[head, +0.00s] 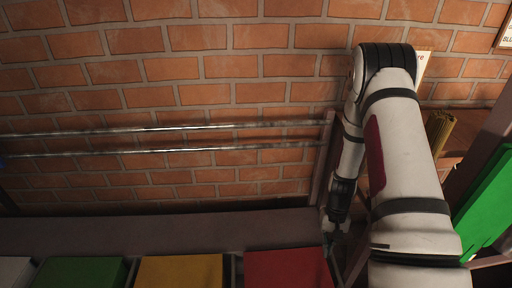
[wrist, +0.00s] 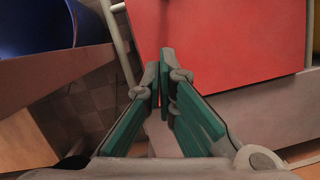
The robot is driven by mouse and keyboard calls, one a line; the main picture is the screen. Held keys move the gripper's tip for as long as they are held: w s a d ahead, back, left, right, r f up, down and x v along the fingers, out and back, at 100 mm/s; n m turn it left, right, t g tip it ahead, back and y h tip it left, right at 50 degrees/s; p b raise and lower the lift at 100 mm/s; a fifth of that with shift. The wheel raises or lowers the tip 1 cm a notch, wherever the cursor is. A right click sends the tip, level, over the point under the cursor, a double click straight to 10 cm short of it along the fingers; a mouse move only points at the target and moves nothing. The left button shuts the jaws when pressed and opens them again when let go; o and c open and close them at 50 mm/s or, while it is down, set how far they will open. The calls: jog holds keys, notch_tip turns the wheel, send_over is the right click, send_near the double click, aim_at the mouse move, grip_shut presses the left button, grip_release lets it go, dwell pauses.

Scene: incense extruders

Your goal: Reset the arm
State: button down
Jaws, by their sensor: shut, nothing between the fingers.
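My gripper (wrist: 164,88) shows in the wrist view with its two green-padded fingers brought together at the tips. Nothing is between them. The tips show in front of the left edge of a red panel (wrist: 232,38). In the head view my white arm rises on the right, bends at a dark joint near the top and hangs down. The gripper (head: 335,232) there is small and dark, pointing down near the right end of the red block (head: 287,270). I cannot tell whether it touches anything.
In the head view, two metal rails (head: 160,128) run along the brick wall (head: 215,70). Yellow (head: 180,271), green (head: 82,273) and white (head: 14,272) blocks line the bottom. A green panel (head: 487,205) stands at right. A blue round object (wrist: 60,25) is top left in the wrist view.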

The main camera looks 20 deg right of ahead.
jog(key=w+a+r+n+t, duration=0.1)
jog(key=a+r, duration=0.1)
jog(key=r, duration=0.6)
jog(key=w+a+r, duration=0.1)
jog(key=a+r, duration=0.2)
jog(key=r, duration=0.5)
jog(key=s+a+r+n, duration=0.1)
jog(key=s+a+r, duration=0.3)
jog(key=r, duration=0.5)
jog(key=s+a+r+n, duration=0.1)
jog(key=s+a+r, duration=0.25)
jog(key=r, duration=0.45)
jog(key=s+a+r+n+t+h, duration=0.15)
jog(key=s+r, duration=0.25)
jog(key=s, duration=0.5)
jog(key=s+a+r+n, duration=0.1)
jog(key=s+a+r, duration=0.25)
jog(key=s, duration=0.65)
notch_tip(320, 180, up, 31)
jog(key=d+t+p, duration=0.1)
jog(key=t+p, duration=0.3)
jog(key=p, duration=2.4)
jog(key=shift+d+f, duration=0.15)
jog(key=shift+d, duration=0.05)
